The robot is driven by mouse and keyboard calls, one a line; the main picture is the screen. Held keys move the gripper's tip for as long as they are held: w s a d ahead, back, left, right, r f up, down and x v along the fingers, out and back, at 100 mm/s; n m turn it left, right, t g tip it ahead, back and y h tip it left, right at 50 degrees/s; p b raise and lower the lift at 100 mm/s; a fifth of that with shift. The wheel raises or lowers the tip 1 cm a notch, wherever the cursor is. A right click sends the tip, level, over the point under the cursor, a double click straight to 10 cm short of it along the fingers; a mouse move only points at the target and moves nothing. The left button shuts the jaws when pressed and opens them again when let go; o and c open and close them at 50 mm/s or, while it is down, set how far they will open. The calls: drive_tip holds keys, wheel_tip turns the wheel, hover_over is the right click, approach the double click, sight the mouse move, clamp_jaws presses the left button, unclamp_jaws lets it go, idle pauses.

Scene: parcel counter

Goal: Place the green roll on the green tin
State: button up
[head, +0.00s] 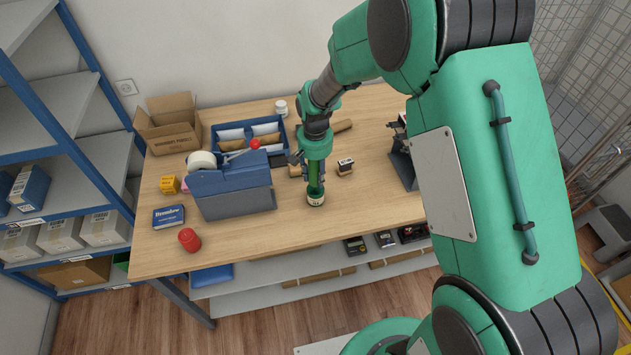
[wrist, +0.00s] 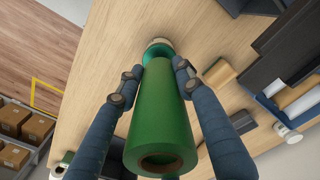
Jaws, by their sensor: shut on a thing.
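The green roll (head: 316,188) stands upright in my gripper (head: 314,172), near the front of the counter. In the wrist view the green roll (wrist: 160,115) points its hollow brown core toward the camera, and the two fingers of my gripper (wrist: 155,78) press on its sides. The green tin (head: 316,201) stands on the counter directly below the roll, with a pale band on it. In the wrist view the green tin (wrist: 158,48) shows past the roll's far end, partly hidden by it. I cannot tell whether roll and tin touch.
A blue tape dispenser (head: 232,190) stands to the left, with a red can (head: 189,239) and a blue box (head: 168,217) beyond it. A stamp (head: 345,167) is close on the right. A blue tray (head: 228,125) is behind. The counter's front edge is near.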

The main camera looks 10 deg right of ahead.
sight(316, 181)
drive_tip(key=shift+f, duration=0.1)
drive_tip(key=shift+f, duration=1.65)
drive_tip(key=shift+f, duration=0.15)
drive_tip(key=o, duration=1.2)
drive_tip(key=shift+o, duration=0.2)
wheel_tip(316, 181, up, 12)
drive_tip(key=shift+r+p, duration=0.15)
drive_tip(key=shift+p, duration=0.15)
